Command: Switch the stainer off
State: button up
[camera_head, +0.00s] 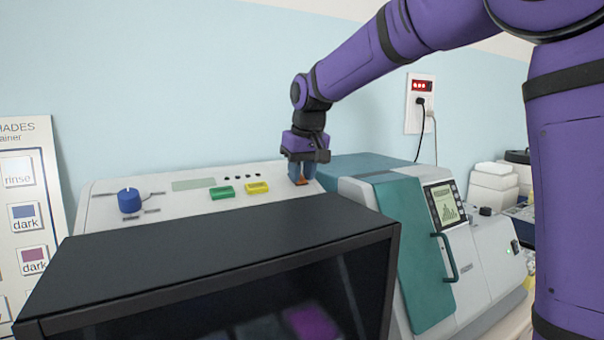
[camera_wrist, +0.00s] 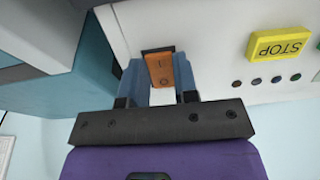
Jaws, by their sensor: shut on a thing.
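The stainer (camera_head: 105,207) is the white machine with a sloped control panel behind a dark lid. Its orange rocker switch (camera_wrist: 161,72), with I and O marks, sits in a dark frame at the panel's right end. In the head view the switch (camera_head: 300,181) is mostly hidden by my fingers. My gripper (camera_head: 302,172) points down at the panel, its blue fingers on either side of the switch and shut on it. In the wrist view the O mark is on the side nearer my gripper's body. I cannot tell which way the rocker is tipped.
A yellow STOP button (camera_wrist: 280,44), a green button (camera_head: 222,192) and a blue knob (camera_head: 129,200) are left of the switch in the head view. The dark lid (camera_head: 210,250) stands in front. A teal-and-grey machine (camera_head: 400,250) stands close on the right.

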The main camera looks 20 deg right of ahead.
jog(key=shift+w+r+g, duration=0.1)
jog(key=shift+r+g, duration=0.05)
jog(key=shift+g, duration=0.55)
jog(key=o, duration=0.9)
jog(key=r, duration=0.3)
jog(key=s+r, duration=0.1)
jog(key=r, duration=0.6)
jog(key=shift+s+d+r, duration=0.1)
jog(key=shift+s+r, duration=0.1)
jog(key=shift+r, duration=0.15)
jog(key=shift+s, duration=0.1)
